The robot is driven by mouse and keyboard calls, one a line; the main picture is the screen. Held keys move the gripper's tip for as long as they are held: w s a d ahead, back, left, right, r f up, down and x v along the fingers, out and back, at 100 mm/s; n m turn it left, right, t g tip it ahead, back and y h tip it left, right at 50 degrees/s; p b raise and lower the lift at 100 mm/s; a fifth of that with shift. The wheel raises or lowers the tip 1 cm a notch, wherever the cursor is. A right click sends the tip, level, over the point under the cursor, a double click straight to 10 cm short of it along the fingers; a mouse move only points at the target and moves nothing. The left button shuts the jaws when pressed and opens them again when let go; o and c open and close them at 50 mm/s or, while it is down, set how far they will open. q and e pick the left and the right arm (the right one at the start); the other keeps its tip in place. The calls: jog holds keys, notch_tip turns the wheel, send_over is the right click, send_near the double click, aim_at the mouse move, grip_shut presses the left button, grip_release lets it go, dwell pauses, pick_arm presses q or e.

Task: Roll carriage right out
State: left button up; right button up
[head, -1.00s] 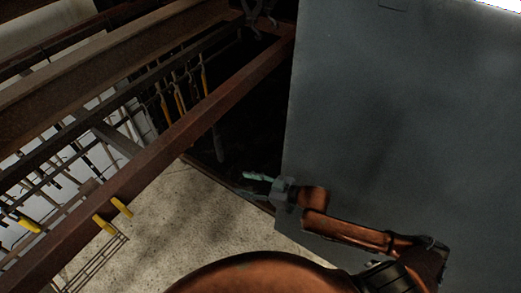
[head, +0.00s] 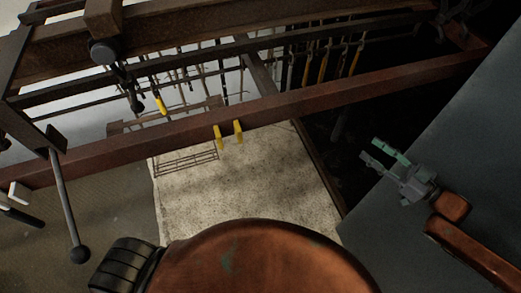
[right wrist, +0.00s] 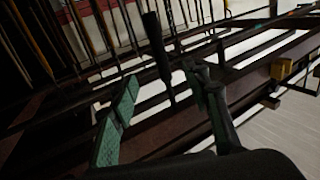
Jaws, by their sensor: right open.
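What looks like the carriage is a dark metal frame at the upper left of the head view, with an upright plate (head: 30,118) at the rails' left end. A lever (head: 66,195) with a dark ball end hangs from it; I cannot tell the carriage's exact limits. The long rusty rail (head: 330,99) crosses the view. My right gripper (head: 380,155) is open and empty, below and apart from the rail, before the grey panel. Its green and grey fingers also show in the right wrist view (right wrist: 163,80), with rails beyond them.
Two yellow clips (head: 238,131) sit on the front rail. Several tools with yellow handles (head: 323,65) hang behind it. A large grey panel (head: 450,130) fills the right side. Pale speckled floor (head: 250,190) lies open below the rail.

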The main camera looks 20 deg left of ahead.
aim_at(340, 127)
jog(key=b+x, duration=0.2)
jog(key=x, duration=0.9)
jog(key=shift+x, duration=1.15)
grip_shut()
